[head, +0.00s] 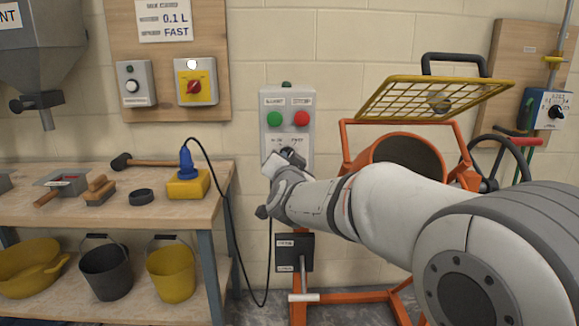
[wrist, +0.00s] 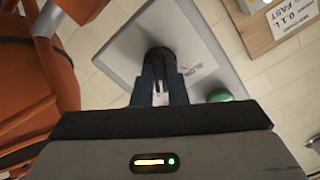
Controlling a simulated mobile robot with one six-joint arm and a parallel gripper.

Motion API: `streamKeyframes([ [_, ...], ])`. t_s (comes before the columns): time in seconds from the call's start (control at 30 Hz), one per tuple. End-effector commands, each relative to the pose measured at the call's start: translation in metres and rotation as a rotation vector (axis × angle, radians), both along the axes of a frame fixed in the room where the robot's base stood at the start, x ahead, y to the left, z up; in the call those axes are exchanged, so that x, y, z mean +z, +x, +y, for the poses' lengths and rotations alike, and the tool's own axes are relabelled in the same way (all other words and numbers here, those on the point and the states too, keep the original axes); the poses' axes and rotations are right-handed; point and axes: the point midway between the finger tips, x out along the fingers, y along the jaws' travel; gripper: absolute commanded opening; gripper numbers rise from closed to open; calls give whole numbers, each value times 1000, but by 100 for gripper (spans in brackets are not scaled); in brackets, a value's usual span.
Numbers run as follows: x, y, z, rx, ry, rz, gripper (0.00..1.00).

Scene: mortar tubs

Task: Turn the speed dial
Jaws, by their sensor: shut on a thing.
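The grey control box (head: 304,108) stands in front of the wall in the head view, with a green button (head: 274,119) and a red button (head: 302,118) near its top. The black speed dial (head: 289,154) sits below them, between small labels, partly hidden by my gripper (head: 280,162). In the wrist view the dial (wrist: 160,55) stands out from the box face, and my gripper (wrist: 160,88) is shut on it with a dark finger on each side. The dial's pointer and exact setting cannot be made out.
An orange mixer (head: 408,155) with a raised yellow grid guard (head: 437,99) stands right of the box, behind my arm. A workbench (head: 110,219) with tools is at the left. A black cable (head: 228,210) hangs between bench and box.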

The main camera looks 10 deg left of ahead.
Motion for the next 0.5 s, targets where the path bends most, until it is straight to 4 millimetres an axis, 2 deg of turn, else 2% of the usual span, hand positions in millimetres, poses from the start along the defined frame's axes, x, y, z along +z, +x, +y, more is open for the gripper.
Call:
streamKeyframes([
  [0.47, 1, 0, 0, -2, 15, 1, 0],
  [0.5, 1, 0, 0, -2, 15, 1, 15],
])
